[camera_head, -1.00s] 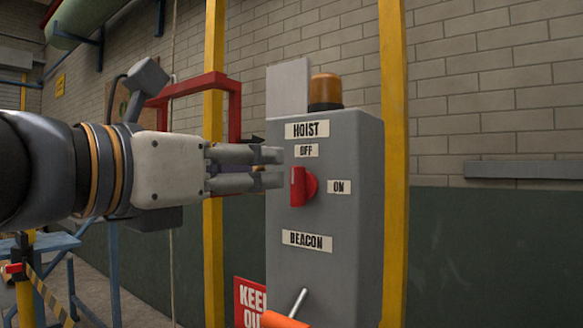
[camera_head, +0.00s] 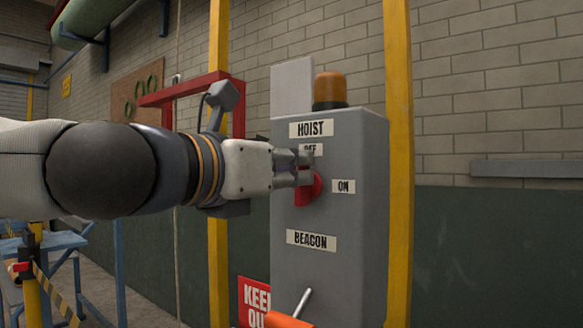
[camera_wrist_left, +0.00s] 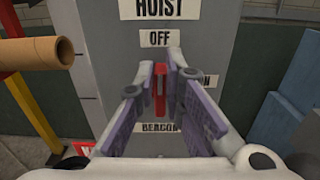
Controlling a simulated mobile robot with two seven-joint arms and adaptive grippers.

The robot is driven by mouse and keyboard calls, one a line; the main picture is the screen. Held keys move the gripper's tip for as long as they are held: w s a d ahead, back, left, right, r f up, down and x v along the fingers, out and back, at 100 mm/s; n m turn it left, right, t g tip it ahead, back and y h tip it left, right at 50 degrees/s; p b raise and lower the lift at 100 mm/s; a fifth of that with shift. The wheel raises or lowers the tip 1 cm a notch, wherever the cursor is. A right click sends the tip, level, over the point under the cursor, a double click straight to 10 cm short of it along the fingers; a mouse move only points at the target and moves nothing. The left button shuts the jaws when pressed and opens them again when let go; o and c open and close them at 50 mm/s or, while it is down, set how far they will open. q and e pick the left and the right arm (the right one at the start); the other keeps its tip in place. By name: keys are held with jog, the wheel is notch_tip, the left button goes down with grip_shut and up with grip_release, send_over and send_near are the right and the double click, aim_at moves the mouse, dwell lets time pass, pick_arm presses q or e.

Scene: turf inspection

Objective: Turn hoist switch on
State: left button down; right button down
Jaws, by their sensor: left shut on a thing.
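The grey hoist control box (camera_head: 335,265) stands in the middle of the head view, with labels HOIST, OFF, ON and BEACON. The red hoist switch (camera_head: 314,190) is on its front, below OFF and left of ON. My left gripper (camera_head: 309,168) reaches in from the left and is shut on the switch's handle, covering much of it and part of the OFF label. In the left wrist view the red handle (camera_wrist_left: 160,90) stands upright between the two fingers, pointing toward the OFF label (camera_wrist_left: 159,38). My right gripper is not in view.
An amber beacon (camera_head: 330,91) sits on top of the box. A lever with an orange part (camera_head: 288,321) shows at the bottom. Yellow posts (camera_head: 398,150) and a red frame (camera_head: 190,87) stand around the box. A brown tube (camera_wrist_left: 38,54) shows in the left wrist view.

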pick_arm(q)
jog(key=m, duration=0.4)
jog(key=shift+s+d+f+m, duration=0.1)
jog(key=shift+s+d+m, duration=0.2)
jog(key=shift+d, duration=0.1)
jog(key=m, duration=0.4)
jog(key=shift+s+d+f, duration=0.25)
jog(key=shift+d+f, duration=0.05)
jog(key=shift+d, duration=0.05)
jog(key=m, duration=0.5)
jog(key=shift+s+d+f, duration=0.15)
jog(key=shift+d+f, duration=0.05)
jog(key=shift+f, duration=0.2)
jog(key=shift+f+m, duration=0.2)
jog(key=shift+m, duration=0.85)
jog(key=shift+f+m, duration=0.2)
jog(key=shift+m, duration=0.85)
jog(key=c, duration=1.7)
grip_release()
